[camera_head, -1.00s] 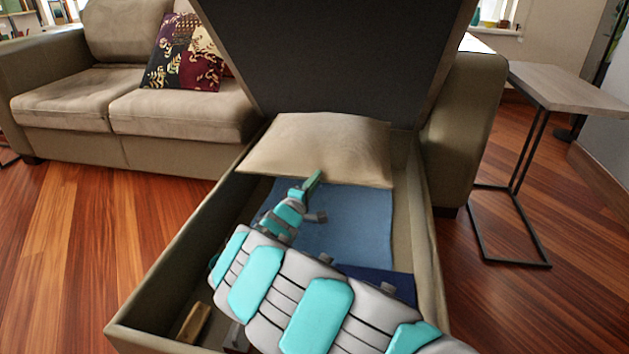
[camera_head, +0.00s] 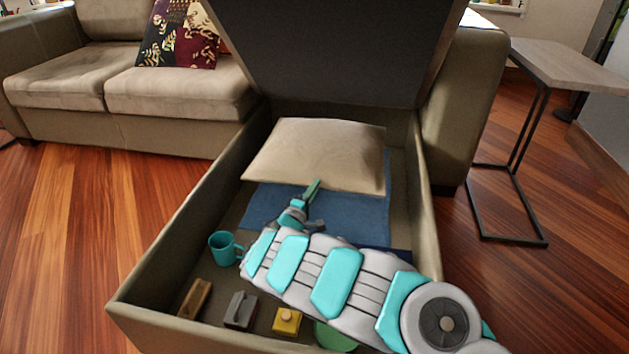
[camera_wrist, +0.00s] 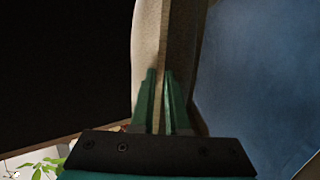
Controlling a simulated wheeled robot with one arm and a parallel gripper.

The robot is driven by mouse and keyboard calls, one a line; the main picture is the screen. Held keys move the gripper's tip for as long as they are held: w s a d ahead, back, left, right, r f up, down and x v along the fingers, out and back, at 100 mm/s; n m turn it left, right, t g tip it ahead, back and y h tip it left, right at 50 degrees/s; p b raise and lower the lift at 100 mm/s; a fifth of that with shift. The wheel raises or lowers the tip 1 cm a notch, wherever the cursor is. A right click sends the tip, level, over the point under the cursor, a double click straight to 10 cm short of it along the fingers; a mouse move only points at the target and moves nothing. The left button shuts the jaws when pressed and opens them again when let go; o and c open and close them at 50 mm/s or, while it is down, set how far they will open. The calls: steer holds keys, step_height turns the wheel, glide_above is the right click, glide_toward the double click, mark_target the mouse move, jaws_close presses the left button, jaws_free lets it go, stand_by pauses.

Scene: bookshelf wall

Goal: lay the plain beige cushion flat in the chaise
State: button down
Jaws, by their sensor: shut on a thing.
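The plain beige cushion (camera_head: 318,152) lies at the back of the open chaise box, tilted a little, its near edge over a blue cloth. My gripper (camera_head: 314,186) is at the cushion's near edge. In the wrist view my gripper (camera_wrist: 162,100) has its two green fingers close together, shut on the edge of the cushion (camera_wrist: 148,45). The chaise (camera_head: 172,235) is an open storage box with its dark lid raised behind the cushion. Whether the cushion's underside rests fully on the cloth is hidden.
A blue cloth (camera_head: 262,205) lies on the chaise floor. A teal mug (camera_head: 223,249), a wooden block (camera_head: 195,298), a grey object (camera_head: 240,310) and a yellow object (camera_head: 287,321) stand at the near left. A side table (camera_head: 575,68) stands outside at right.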

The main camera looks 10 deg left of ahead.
step_height(320, 180, down, 11)
steer(key=w, duration=0.1)
stand_by(0.6)
steer(key=shift+w, duration=0.1)
steer(key=c, duration=0.8)
jaws_free()
steer(key=shift+p+v, duration=0.95)
steer(key=shift+v, duration=2.95)
